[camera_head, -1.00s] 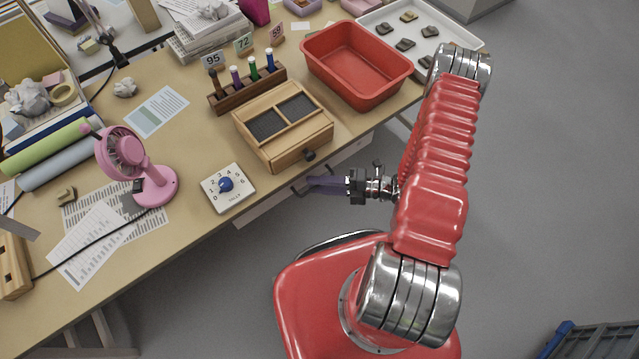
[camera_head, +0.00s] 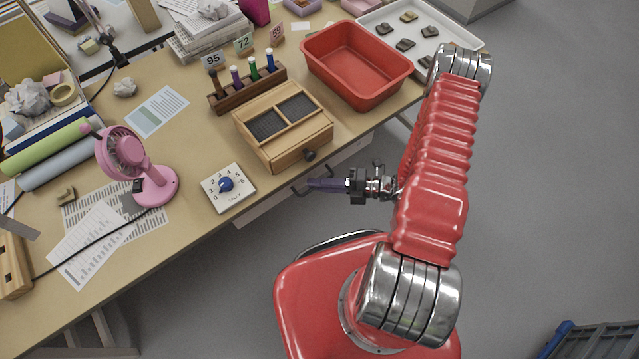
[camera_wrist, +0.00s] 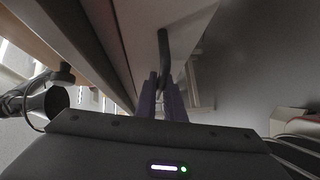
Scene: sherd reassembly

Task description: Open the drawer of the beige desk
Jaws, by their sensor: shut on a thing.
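The beige desk (camera_head: 120,225) runs diagonally across the left of the head view. Its white drawer front (camera_head: 262,205) shows under the desk's near edge, with a dark bar handle (camera_head: 298,192). The drawer looks closed, though the desk top hides most of it. My gripper (camera_head: 314,184), with purple fingers, is at the handle, just off the desk edge. In the wrist view, the fingers (camera_wrist: 162,98) are shut on the dark handle (camera_wrist: 163,48), which runs up between them against the pale drawer front (camera_wrist: 140,30).
On the desk near the handle stand a wooden box (camera_head: 285,150) with a dark knob, a white dial card (camera_head: 228,200) and a pink fan (camera_head: 150,180). A red tray (camera_head: 385,95) is further back.

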